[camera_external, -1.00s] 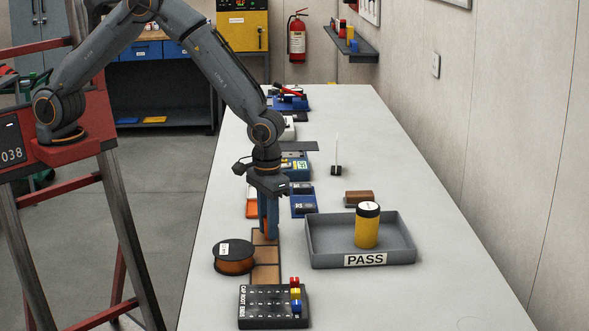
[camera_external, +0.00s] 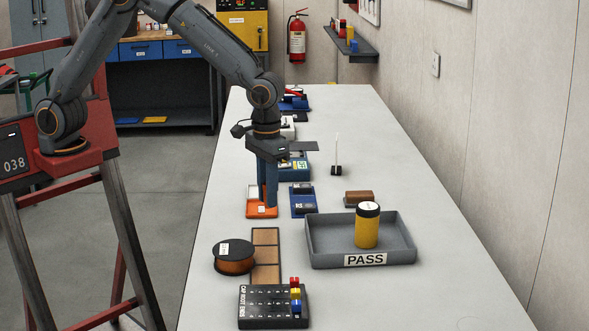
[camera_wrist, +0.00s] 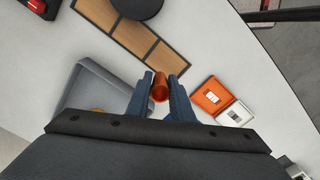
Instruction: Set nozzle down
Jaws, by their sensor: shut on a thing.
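The nozzle (camera_wrist: 160,88) is a short copper-orange cylinder in the wrist view. My gripper (camera_wrist: 160,80) is shut on it, with one blue finger on each side. In the wrist view the nozzle is over bare table, between the brown three-section mat (camera_wrist: 134,37) and the orange tray (camera_wrist: 211,96). How high it is above the table I cannot tell.
The grey PASS tray (camera_external: 320,240) holds a yellow canister (camera_external: 367,228). A dark spool (camera_external: 234,257) lies beside the brown mat (camera_external: 265,255). A black labelled rack (camera_external: 273,307) stands at the front. A blue tray (camera_external: 303,200) sits right of my gripper.

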